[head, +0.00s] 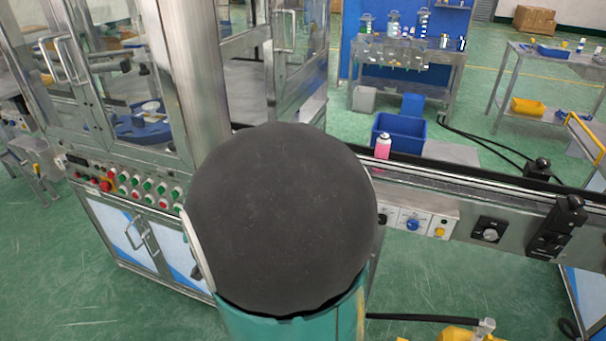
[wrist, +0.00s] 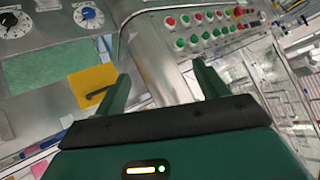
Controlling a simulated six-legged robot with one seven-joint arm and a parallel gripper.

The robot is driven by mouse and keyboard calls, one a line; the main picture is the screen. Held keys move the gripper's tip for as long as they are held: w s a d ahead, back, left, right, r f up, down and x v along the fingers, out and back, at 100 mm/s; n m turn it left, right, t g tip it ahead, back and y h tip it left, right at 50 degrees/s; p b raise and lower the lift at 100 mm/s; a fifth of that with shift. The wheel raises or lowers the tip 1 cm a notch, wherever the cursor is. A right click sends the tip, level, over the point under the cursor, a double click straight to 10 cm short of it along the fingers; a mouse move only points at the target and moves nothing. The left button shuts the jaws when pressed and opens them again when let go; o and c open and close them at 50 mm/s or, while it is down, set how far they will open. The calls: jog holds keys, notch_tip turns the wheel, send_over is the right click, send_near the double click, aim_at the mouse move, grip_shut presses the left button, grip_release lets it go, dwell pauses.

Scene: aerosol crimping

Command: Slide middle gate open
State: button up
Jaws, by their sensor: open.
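The steel-framed machine cabinet stands at the left of the head view, with glazed panels. Upright handles (head: 73,58) sit on its front panels, and another handle (head: 284,30) is on a panel around the corner. I cannot tell which panel is the middle gate. My gripper (wrist: 163,86) shows in the wrist view, its two green fingers apart with nothing held between them. A steel corner post (wrist: 155,62) lies beyond the fingers. In the head view my gripper is hidden behind my own dark round arm joint, which also covers part of the cabinet.
A row of red and green buttons (head: 135,190) runs below the panels. A conveyor (head: 470,195) extends right, with a pink bottle (head: 383,146) on it. A yellow plate (wrist: 93,86) and dials (wrist: 88,17) are near my gripper's left finger. Green floor is open at lower left.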

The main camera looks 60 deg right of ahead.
jog(key=s+d+f+m+g+h, duration=0.2)
jog(key=s+d+f+m+h, duration=0.15)
jog(key=d, duration=0.65)
jog(key=s+d+r+m+g+h, duration=0.15)
jog(key=s+d+g+h, duration=0.25)
jog(key=s+d+h, duration=0.7)
jog(key=d+y, duration=0.1)
jog(key=d, duration=0.3)
jog(key=d+y, duration=0.1)
jog(key=d, duration=0.3)
jog(key=d+y, duration=0.1)
jog(key=d, duration=0.3)
jog(key=shift+w+d+r, duration=0.1)
jog(key=shift+w+d, duration=0.05)
jog(key=shift+w, duration=0.2)
